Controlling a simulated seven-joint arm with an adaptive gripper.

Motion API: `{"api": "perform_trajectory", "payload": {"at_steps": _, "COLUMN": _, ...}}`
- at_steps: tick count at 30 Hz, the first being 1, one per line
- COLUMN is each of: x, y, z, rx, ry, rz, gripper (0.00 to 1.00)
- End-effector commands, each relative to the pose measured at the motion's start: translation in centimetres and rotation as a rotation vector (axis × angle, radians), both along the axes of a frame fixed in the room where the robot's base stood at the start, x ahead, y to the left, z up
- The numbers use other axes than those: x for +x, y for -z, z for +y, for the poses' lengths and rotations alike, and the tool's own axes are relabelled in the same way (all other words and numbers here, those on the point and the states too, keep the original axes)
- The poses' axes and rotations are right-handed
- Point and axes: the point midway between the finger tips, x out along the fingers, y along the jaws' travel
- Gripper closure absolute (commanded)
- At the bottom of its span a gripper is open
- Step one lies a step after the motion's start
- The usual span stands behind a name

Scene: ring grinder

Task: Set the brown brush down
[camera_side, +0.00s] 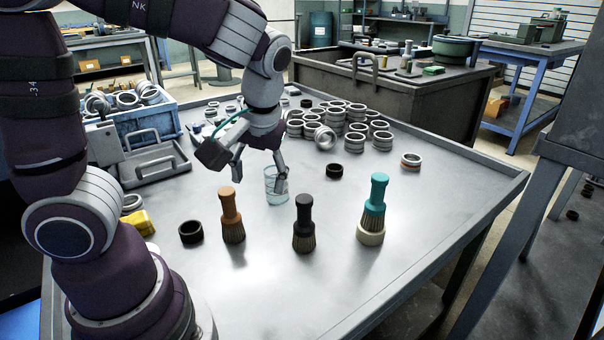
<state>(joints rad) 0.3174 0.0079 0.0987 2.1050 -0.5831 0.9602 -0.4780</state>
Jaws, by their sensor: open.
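The brown brush (231,216) stands upright on the grey metal table (420,206), bristles down and handle up. A black ring (191,232) lies just to its left, apart from it. My gripper (262,178) is open, with its fingers spread and pointing down. It is above and behind the brown brush, near a clear glass (276,188) on the table. The right finger overlaps the glass in the picture; I cannot tell whether they touch. Nothing shows held between the fingers.
A black brush (304,224) stands right of the brown one. A teal brush (375,205) stands in a cream ring (370,234). Another black ring (334,171) and stacked metal rings (355,112) lie behind. The table's front right is clear.

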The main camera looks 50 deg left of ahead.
Motion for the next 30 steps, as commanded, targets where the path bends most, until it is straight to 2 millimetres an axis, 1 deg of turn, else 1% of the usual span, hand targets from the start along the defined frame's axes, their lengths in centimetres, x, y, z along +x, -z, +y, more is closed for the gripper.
{"api": "perform_trajectory", "payload": {"at_steps": 1, "x": -0.6, "y": -1.1, "z": -0.3, "rx": -0.065, "ry": 0.119, "rz": -0.052, "gripper": 0.46}}
{"api": "perform_trajectory", "payload": {"at_steps": 3, "x": -1.5, "y": -2.2, "z": -1.2, "rx": -0.117, "ry": 0.322, "rz": -0.121, "gripper": 0.46}}
{"api": "perform_trajectory", "payload": {"at_steps": 6, "x": -2.7, "y": -3.3, "z": -2.6, "rx": -0.127, "ry": 0.562, "rz": -0.211, "gripper": 0.46}}
{"api": "perform_trajectory", "payload": {"at_steps": 9, "x": -3.5, "y": -3.8, "z": -3.5, "rx": -0.105, "ry": 0.718, "rz": -0.269, "gripper": 0.46}}
{"api": "perform_trajectory", "payload": {"at_steps": 10, "x": -3.7, "y": -3.9, "z": -3.7, "rx": -0.1, "ry": 0.745, "rz": -0.277, "gripper": 0.46}}
{"api": "perform_trajectory", "payload": {"at_steps": 14, "x": -3.9, "y": -4.0, "z": -4.1, "rx": -0.09, "ry": 0.798, "rz": -0.292, "gripper": 0.46}}
{"api": "perform_trajectory", "payload": {"at_steps": 30, "x": -3.9, "y": -4.0, "z": -4.1, "rx": -0.09, "ry": 0.796, "rz": -0.291, "gripper": 0.46}}
